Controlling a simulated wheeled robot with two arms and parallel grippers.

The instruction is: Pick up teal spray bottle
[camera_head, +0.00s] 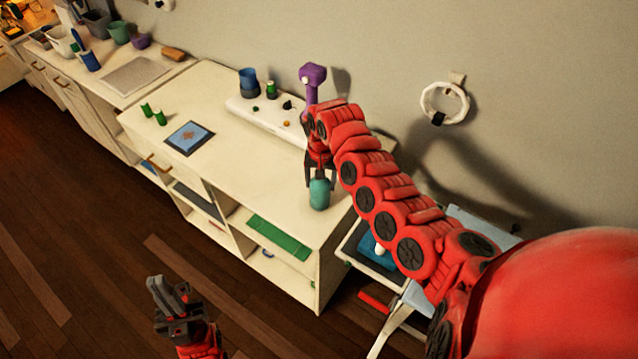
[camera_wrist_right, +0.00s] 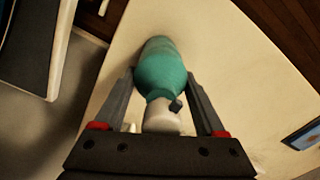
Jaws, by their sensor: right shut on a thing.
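The teal spray bottle (camera_head: 320,194) stands on the white cabinet top near its right front corner in the head view. My right gripper (camera_head: 319,178) reaches down from above and is shut on the bottle. In the right wrist view the teal bottle (camera_wrist_right: 160,72) lies between the two fingers of my right gripper (camera_wrist_right: 160,85), with its pale neck toward the palm. Whether its base touches the cabinet top is hard to tell. My left gripper (camera_head: 168,292) is at the lower left over the floor, away from the cabinet, with its fingers close together and its gap unclear.
The cabinet's middle is clear.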

